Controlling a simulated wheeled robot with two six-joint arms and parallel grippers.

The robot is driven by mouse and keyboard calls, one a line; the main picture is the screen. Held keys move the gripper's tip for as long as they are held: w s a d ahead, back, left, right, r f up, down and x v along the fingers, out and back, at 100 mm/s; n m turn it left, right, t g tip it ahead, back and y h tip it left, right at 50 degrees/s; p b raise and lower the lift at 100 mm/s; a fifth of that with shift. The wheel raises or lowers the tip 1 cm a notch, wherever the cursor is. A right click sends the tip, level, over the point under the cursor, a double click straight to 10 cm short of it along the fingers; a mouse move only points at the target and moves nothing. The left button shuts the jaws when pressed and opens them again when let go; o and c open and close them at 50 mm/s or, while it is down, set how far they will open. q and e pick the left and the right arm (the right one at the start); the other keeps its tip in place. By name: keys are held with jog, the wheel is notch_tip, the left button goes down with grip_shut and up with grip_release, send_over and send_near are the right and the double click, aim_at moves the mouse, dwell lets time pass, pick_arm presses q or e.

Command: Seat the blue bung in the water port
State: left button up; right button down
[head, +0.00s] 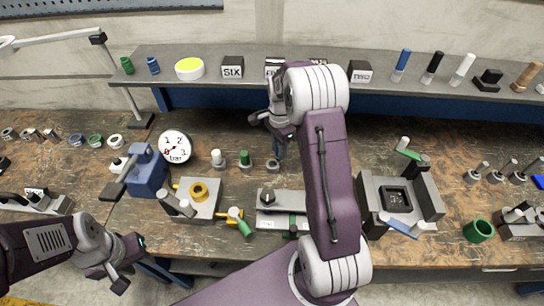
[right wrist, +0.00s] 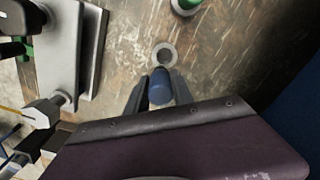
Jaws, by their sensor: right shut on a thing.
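My right gripper (right wrist: 159,92) is shut on the blue bung (right wrist: 161,88), which sits between the two dark fingers in the right wrist view. A grey ring-shaped port (right wrist: 165,55) on the bench lies just beyond the bung in that view, and the bung appears apart from it. In the head view the port (head: 272,164) shows just below my right gripper; the bung is hard to make out there. Ports with a white bung (head: 217,157) and a green bung (head: 245,158) stand to its left. My left gripper (head: 125,267) is open and empty at the lower left.
A pressure gauge (head: 175,147) and blue clamp (head: 148,172) stand left of the ports. A grey fixture (head: 285,200) lies in front, and a square-welled block (head: 402,198) to the right. A shelf (head: 210,83) with labelled blocks and cylinders runs behind.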

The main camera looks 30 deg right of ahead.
jog(key=s+d+r, duration=0.5)
jog(key=d, duration=0.3)
jog(key=shift+r+b, duration=0.3)
jog(key=shift+w, duration=0.1)
